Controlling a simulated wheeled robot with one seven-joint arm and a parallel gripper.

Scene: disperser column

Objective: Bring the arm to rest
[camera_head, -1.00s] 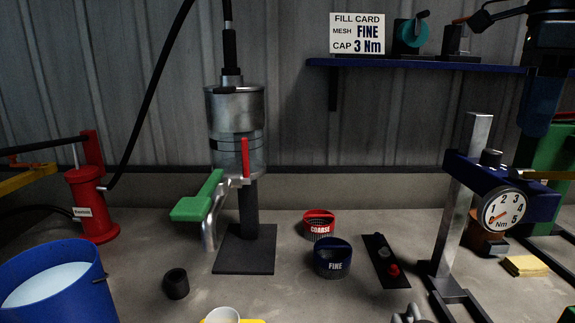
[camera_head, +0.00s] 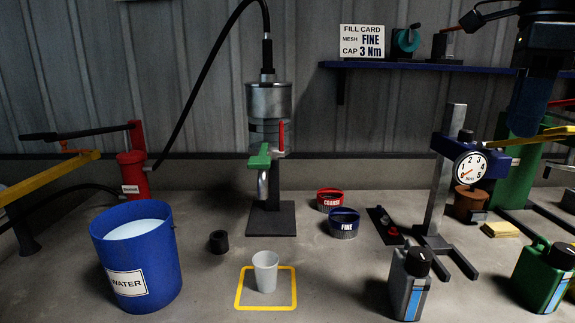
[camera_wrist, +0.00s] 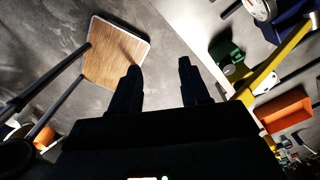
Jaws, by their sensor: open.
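My gripper (camera_wrist: 158,78) shows in the wrist view as two dark fingers set apart, with nothing between them. The gripper is clear of the things around it.
A blue water bucket (camera_head: 140,262) stands at left. Red coarse (camera_head: 329,200) and blue fine (camera_head: 344,225) meshes sit right of the column. Grey (camera_head: 409,285) and green (camera_head: 541,278) jugs stand at right, near the gauge stand (camera_head: 436,190). The wrist view shows a wooden-topped piece (camera_wrist: 117,52) and an orange bin (camera_wrist: 284,112).

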